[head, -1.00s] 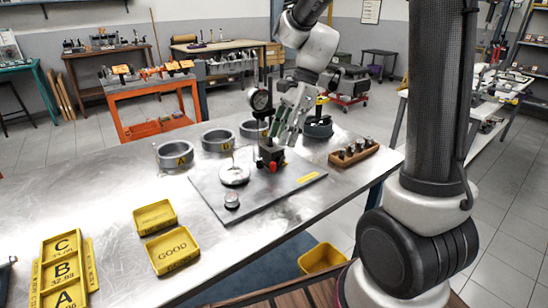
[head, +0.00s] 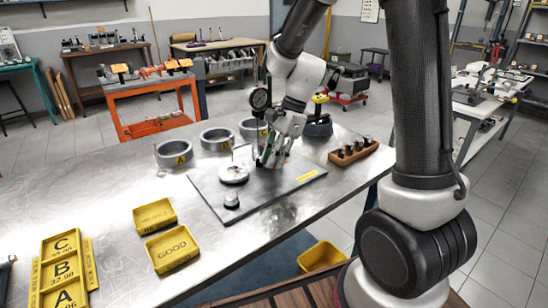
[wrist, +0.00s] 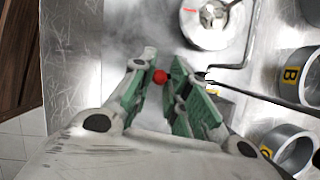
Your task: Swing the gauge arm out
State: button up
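The gauge stand rises from the dark flat plate (head: 285,195), with a round dial gauge (head: 259,99) at its upper left. My gripper (head: 268,160) is low at the stand's base and hides most of it in the head view. In the wrist view, my gripper (wrist: 165,68) has its green-padded fingers apart, with a red knob (wrist: 160,76) between them near the tips. The knob looks closer to the left finger; contact cannot be told. A thin black bent rod (wrist: 235,67) lies right of the fingers. A round metal disc (head: 234,173) sits on the plate.
Several metal rings (head: 174,153) stand behind the plate. A small round part (head: 231,200) sits on its front. A wooden block with pegs (head: 353,151) is at right. Yellow trays (head: 172,248) lie at the front left, with bare table between.

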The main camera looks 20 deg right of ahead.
grip_shut()
jog(key=shift+a, duration=0.1)
jog(key=shift+s+a+m+t, duration=0.15)
jog(key=shift+a+m+t, duration=0.15)
jog(key=shift+m, duration=0.4)
jog(key=a+m, duration=0.1)
jog(key=a+m+t, duration=0.1)
jog(key=m, duration=0.1)
jog(key=shift+s, duration=0.15)
jog(key=shift+a+m+t, duration=0.6)
jog(key=shift+a+m, duration=0.05)
jog(key=shift+m, duration=0.55)
jog(key=shift+w+a+m+t+h, duration=0.2)
jog(key=shift+a+m+h, duration=0.1)
jog(key=shift+m, duration=0.3)
jog(key=shift+w+a+m+t+h, duration=0.1)
jog(key=shift+a+m+t+h, duration=0.15)
jog(key=shift+m, duration=0.35)
